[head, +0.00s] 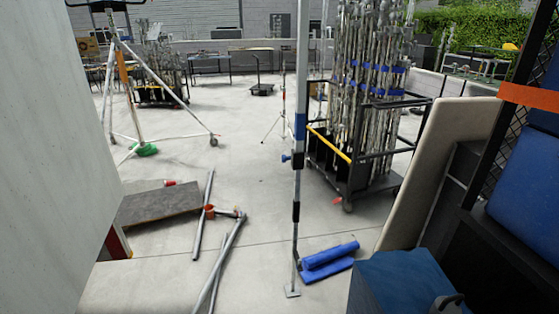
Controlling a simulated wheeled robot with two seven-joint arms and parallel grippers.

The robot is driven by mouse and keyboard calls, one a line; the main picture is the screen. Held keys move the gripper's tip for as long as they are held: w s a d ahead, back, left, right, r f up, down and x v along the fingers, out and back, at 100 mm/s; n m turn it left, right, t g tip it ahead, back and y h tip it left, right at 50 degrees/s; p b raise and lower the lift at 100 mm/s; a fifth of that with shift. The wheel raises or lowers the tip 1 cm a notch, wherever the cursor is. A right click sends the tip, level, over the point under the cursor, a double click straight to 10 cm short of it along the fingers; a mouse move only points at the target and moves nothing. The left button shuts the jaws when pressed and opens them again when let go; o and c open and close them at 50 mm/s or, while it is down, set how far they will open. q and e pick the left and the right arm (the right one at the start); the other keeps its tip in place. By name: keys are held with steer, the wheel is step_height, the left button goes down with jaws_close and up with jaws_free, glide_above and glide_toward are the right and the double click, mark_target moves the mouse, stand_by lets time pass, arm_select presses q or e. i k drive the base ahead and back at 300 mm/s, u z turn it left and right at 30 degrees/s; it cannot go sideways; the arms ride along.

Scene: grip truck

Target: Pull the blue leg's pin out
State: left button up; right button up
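A tall, thin metal leg (296,190) stands upright just right of the middle, with a flat foot plate (292,291) on the ground. It has a blue section (299,126) and a black collar below that. A small blue knob (286,158), which looks like the pin, sticks out from its left side at the collar. I cannot tell how deep it sits. Neither of my grippers shows in the head view.
A blue padded roll (330,255) lies beside the leg's foot. Loose metal tubes (230,258) and a dark board (158,206) lie to the left. A wheeled pole cart (365,185) stands behind right. A blue box (395,280) is at the lower right; a pale panel (50,160) blocks the left.

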mark_target(284, 158)
steer(key=u, duration=0.4)
steer(key=i, duration=1.2)
steer(key=z, duration=1.9)
